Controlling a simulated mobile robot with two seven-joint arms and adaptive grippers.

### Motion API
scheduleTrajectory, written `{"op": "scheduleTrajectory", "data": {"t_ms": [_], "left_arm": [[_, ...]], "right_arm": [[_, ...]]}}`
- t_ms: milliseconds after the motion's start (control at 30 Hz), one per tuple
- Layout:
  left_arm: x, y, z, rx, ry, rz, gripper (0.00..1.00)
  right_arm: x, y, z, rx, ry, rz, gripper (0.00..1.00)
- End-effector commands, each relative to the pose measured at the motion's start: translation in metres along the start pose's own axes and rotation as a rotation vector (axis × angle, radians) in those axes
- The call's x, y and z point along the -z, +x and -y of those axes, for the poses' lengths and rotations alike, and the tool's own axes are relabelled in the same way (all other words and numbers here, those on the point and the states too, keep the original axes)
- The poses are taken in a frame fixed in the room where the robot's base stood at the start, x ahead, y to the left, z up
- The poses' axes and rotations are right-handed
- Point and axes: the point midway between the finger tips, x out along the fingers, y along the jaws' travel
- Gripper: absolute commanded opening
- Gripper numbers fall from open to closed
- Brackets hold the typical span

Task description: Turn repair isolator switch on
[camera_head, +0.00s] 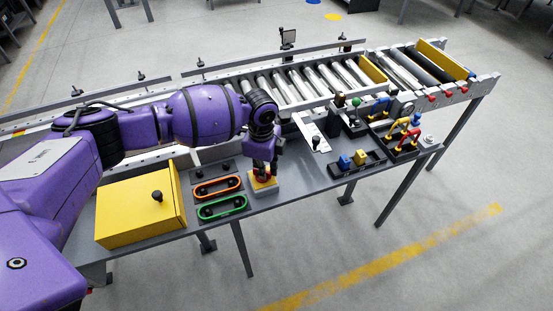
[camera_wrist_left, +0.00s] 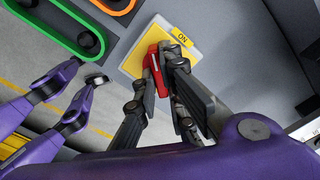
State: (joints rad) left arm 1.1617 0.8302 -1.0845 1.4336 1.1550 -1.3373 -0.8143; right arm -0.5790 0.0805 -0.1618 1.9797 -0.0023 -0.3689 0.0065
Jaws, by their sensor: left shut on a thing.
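The isolator switch is a red handle (camera_wrist_left: 154,60) on a yellow plate with a pale border (camera_wrist_left: 133,64). An "ON" label (camera_wrist_left: 183,39) shows at one corner of the plate in the left wrist view. In the head view the switch's yellow and white base (camera_head: 264,188) stands on the grey bench, right of the oval panels. My left gripper (camera_head: 262,172) reaches down onto it from above. In the left wrist view its dark fingers (camera_wrist_left: 162,88) are shut on the red handle and partly hide it.
An orange oval panel (camera_head: 217,187) and a green oval panel (camera_head: 222,207) lie left of the switch. A yellow box (camera_head: 140,208) stands farther left. Blue and yellow switches (camera_head: 354,160) and levers sit to the right. A roller conveyor (camera_head: 300,82) runs behind the bench.

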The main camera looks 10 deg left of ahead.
Motion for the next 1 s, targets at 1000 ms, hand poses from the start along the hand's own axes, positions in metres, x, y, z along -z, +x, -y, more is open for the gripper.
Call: {"op": "scheduleTrajectory", "data": {"t_ms": [1000], "left_arm": [[-0.0012, 0.0005, -0.0052, 0.0, 0.839, -0.003, 0.0]], "right_arm": [[-0.0043, 0.0008, -0.0016, -0.003, -0.001, 0.002, 0.4]]}}
